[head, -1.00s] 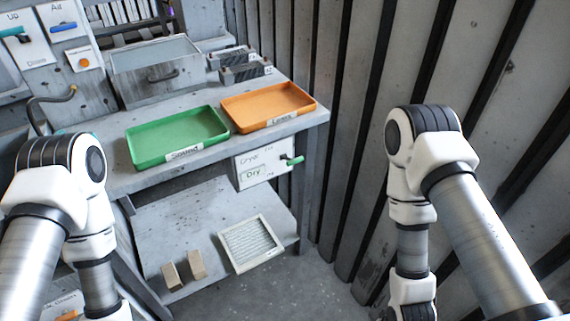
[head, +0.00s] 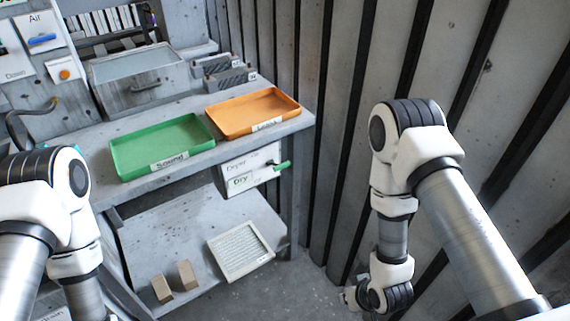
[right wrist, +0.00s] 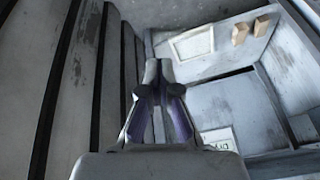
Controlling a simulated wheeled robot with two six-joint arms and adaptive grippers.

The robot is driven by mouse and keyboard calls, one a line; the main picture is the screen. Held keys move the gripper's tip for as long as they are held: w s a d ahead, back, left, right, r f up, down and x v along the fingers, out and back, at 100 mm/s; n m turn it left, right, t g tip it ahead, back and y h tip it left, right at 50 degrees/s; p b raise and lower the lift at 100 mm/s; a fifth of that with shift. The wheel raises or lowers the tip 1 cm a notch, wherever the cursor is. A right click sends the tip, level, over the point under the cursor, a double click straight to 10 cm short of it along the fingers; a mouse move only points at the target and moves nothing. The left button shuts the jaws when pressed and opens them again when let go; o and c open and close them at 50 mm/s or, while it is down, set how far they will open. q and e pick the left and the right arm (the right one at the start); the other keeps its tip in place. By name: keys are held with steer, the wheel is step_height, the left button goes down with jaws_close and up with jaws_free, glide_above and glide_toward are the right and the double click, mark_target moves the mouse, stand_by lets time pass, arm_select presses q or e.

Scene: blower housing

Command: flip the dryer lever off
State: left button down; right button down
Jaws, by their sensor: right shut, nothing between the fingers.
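The dryer lever (head: 282,166) has a green handle and sticks out to the right of a white panel (head: 238,172) on the bench front. The panel reads "Dryer" and "Dry". In the right wrist view the "Dry" label (right wrist: 220,138) shows upside down; I cannot make out the lever there. My right gripper (right wrist: 158,68) is shut and empty, its fingers together. In the head view only a small part of my right gripper (head: 352,297) shows, low and to the right of the lever and apart from it. My left gripper is out of view.
A green tray (head: 130,162) and an orange tray (head: 232,124) stand on the bench above the panel. The lower shelf holds a white-framed filter (head: 240,250) and two tan blocks (head: 186,273). A ribbed wall (head: 345,90) stands close at the right.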

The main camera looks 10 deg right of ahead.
steer(key=w+a+r+n+t+y+b, duration=0.1)
steer(key=w+a+r+t, duration=0.15)
steer(key=w, duration=0.45)
steer(key=w+a+r+n+t+y, duration=0.15)
steer(key=w+r, duration=0.25)
steer(key=w, duration=0.4)
steer(key=w+r+t+b, duration=0.1)
steer(key=w+r+t, duration=0.1)
steer(key=w+r, duration=0.4)
steer(key=w+a+r+n+t+y, duration=0.1)
steer(key=w+r+t, duration=0.1)
steer(key=w+r, duration=0.4)
step_height(320, 180, up, 5)
steer(key=shift+a+f+t+b, duration=0.15)
steer(key=shift+a+t+b, duration=0.15)
steer(key=shift+t+b, duration=0.1)
steer(key=shift+n+y, duration=0.25)
glide_above(276, 164)
steer(key=s+d, duration=0.2)
steer(key=s, duration=0.3)
step_height(276, 164, down, 3)
steer(key=f, duration=0.2)
steer(key=w+f+p, duration=0.1)
steer(key=f, duration=0.1)
steer(key=shift+d+f, duration=0.1)
